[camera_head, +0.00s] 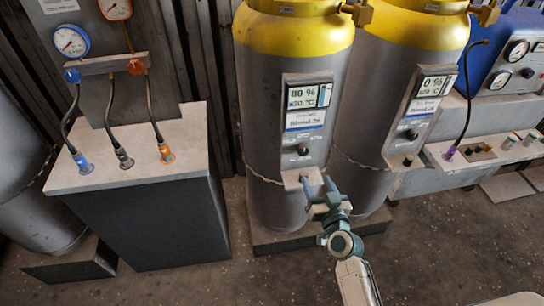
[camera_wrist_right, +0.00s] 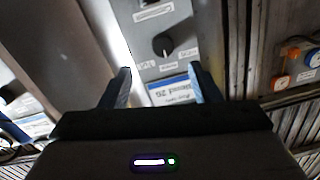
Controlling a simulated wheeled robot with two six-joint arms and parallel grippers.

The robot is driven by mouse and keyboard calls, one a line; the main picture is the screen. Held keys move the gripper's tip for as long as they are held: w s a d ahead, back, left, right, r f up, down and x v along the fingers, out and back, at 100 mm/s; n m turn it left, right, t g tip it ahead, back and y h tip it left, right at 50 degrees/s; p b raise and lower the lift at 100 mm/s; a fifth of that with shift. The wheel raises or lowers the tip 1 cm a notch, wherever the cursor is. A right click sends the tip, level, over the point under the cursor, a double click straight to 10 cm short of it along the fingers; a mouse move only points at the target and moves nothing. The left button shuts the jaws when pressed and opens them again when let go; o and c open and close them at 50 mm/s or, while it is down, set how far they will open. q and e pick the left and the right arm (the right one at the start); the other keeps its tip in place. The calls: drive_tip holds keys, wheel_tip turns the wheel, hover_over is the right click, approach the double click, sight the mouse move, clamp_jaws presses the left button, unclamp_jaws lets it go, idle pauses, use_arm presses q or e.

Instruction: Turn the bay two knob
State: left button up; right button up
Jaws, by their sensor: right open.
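Two grey cylinders with yellow tops stand side by side, each with a control panel. The left cylinder's panel (camera_head: 305,120) reads 80 % and has a dark round knob (camera_head: 303,150) low on it. The right cylinder's panel (camera_head: 424,105) reads 0 % and has a similar knob (camera_head: 411,134). I cannot read which bay is two. My right gripper (camera_head: 321,184) is open and empty, just below the left panel and apart from its knob. In the right wrist view, a dark knob (camera_wrist_right: 163,44) shows beyond the fingertips, with a blue-white label between them. My left gripper is out of view.
A grey console (camera_head: 130,185) with gauges, hoses and blue, dark and orange fittings stands left. A bench (camera_head: 470,165) with a purple hose plug and a blue gauge unit (camera_head: 510,60) is at right. Floor in front is clear.

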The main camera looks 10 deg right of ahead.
sight(305, 152)
drive_tip(key=w, duration=0.3)
drive_tip(key=w+p, duration=0.1)
drive_tip(key=w, duration=0.2)
drive_tip(key=w+a+r, duration=0.1)
drive_tip(key=w, duration=0.2)
drive_tip(key=shift+w, duration=0.35)
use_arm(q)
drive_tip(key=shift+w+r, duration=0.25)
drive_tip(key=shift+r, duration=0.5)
use_arm(e)
drive_tip(key=shift+w, duration=0.7)
drive_tip(key=shift+a, duration=0.1)
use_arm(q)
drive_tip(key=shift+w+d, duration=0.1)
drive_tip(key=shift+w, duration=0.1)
use_arm(e)
drive_tip(key=c, duration=1)
